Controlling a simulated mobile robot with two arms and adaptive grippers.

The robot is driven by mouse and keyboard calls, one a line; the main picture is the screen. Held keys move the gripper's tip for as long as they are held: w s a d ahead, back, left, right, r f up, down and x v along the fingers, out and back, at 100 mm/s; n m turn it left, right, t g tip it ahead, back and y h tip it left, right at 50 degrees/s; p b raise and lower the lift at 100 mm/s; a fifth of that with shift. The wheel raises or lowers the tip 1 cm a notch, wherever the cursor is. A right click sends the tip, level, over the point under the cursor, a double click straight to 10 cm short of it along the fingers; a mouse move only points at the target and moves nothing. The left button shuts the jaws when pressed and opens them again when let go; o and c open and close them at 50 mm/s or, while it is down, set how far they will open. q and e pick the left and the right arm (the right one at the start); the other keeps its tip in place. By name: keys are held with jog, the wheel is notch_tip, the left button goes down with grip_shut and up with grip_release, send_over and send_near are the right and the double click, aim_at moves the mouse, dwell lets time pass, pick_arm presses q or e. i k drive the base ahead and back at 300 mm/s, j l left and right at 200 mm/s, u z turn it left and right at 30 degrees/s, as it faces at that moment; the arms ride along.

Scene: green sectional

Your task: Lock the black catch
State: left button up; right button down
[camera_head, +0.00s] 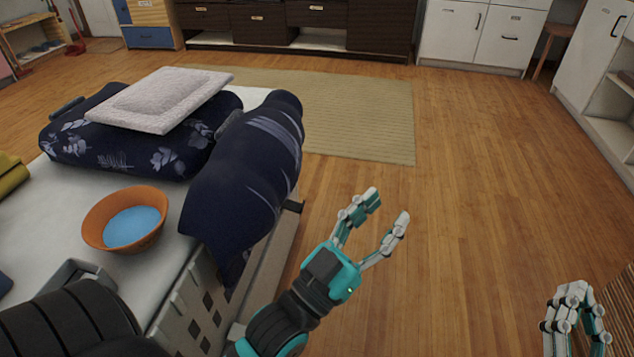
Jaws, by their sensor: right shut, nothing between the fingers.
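A small dark piece (293,206) juts from the side of the white-topped platform, just right of the dark blue draped cloth (245,175). It may be the black catch, but it is too small and partly covered to tell, or to tell whether it is locked. My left gripper (388,205) is open and empty, with its fingers spread, to the right of this piece and over the wooden floor. My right gripper (573,295) is at the bottom right edge, shut and empty, well away from the platform.
An orange bowl (101,222) with blue contents stands on the platform (60,215). Behind it, a grey cushion (158,98) lies on a dark floral pillow (110,150). A grey box with square holes (196,328) is at the front.

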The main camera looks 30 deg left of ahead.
aim_at(292, 206)
jog(key=i+l+u, duration=0.1)
jog(key=i+u, duration=0.25)
jog(key=u, duration=0.15)
jog(key=i+l+u, duration=0.25)
jog(key=u, duration=0.25)
jog(key=i+l+u, duration=0.6)
jog(key=l+u, duration=0.25)
jog(key=u, duration=0.15)
jog(key=i+l+u, duration=0.15)
jog(key=l+u, duration=0.35)
